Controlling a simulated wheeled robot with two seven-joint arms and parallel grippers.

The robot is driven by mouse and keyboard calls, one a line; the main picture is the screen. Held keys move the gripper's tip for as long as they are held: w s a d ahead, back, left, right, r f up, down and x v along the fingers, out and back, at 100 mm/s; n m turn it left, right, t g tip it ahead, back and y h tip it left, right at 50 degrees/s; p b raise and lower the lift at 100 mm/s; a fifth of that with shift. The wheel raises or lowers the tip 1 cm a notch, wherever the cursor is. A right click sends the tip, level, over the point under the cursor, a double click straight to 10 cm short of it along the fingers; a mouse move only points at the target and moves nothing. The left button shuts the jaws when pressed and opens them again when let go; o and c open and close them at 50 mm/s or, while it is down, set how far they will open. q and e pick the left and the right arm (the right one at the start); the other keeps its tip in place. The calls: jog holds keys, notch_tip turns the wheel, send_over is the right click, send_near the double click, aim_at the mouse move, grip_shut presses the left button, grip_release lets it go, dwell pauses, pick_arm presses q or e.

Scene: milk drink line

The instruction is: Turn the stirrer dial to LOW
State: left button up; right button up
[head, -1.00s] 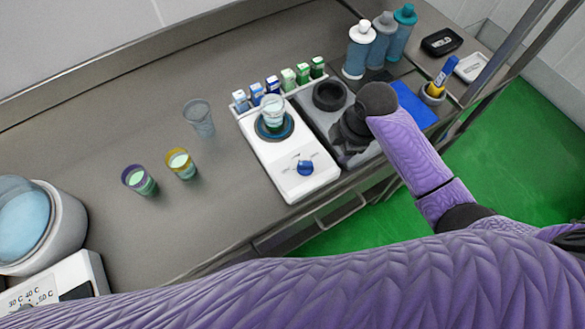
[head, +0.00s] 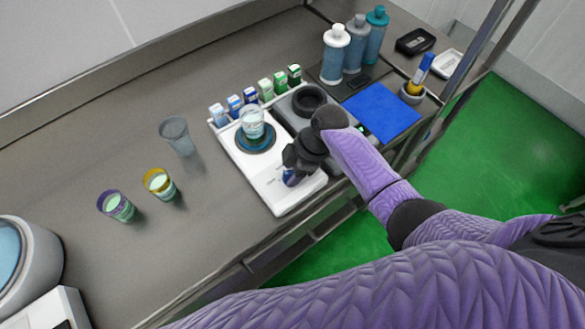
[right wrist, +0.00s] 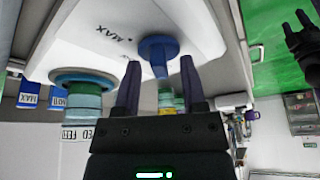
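The white stirrer (head: 290,199) stands near the bench's front edge, with a glass beaker (head: 252,122) on its round plate. Its blue dial (head: 291,177) is partly hidden by my right gripper in the head view. In the right wrist view the dial (right wrist: 158,50) shows clearly, with MAX printed beside it. My right gripper (right wrist: 159,72) is open, its two fingertips on either side of the dial's grip with gaps visible. I cannot tell whether either finger touches. The dial's LOW mark is not readable. My left gripper (right wrist: 296,24) appears open, far from the stirrer.
A grey device (head: 308,101) stands right beside the stirrer. Several small cartons (head: 265,90) line its back. A clear cup (head: 177,137) and two coloured-rim cups (head: 159,184) (head: 116,206) stand to the left. A blue mat (head: 382,112) and bottles (head: 336,55) are to the right.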

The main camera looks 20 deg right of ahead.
grip_shut()
jog(key=shift+r+m+p, duration=0.1)
jog(key=shift+m+p, duration=0.2)
jog(key=shift+p, duration=0.15)
jog(key=m+p, duration=0.2)
jog(key=m+t+p, duration=0.1)
jog(key=shift+s+r+m+t+h+p, duration=0.1)
jog(key=shift+m+t+h+p, duration=0.2)
jog(key=shift+m+p, duration=0.1)
jog(key=m+t+h+p, duration=0.1)
jog(key=m+p, duration=0.2)
jog(key=m, duration=0.1)
jog(key=shift+a, duration=0.1)
jog(key=shift+f+m+t+h+p, duration=0.15)
jog(key=shift+m+h+p, duration=0.2)
jog(key=shift+m, duration=0.45)
jog(key=shift+f+m+t+h+p, duration=0.15)
jog(key=shift+m+h+p, duration=0.15)
jog(key=shift+m, duration=0.5)
jog(key=shift+r, duration=0.1)
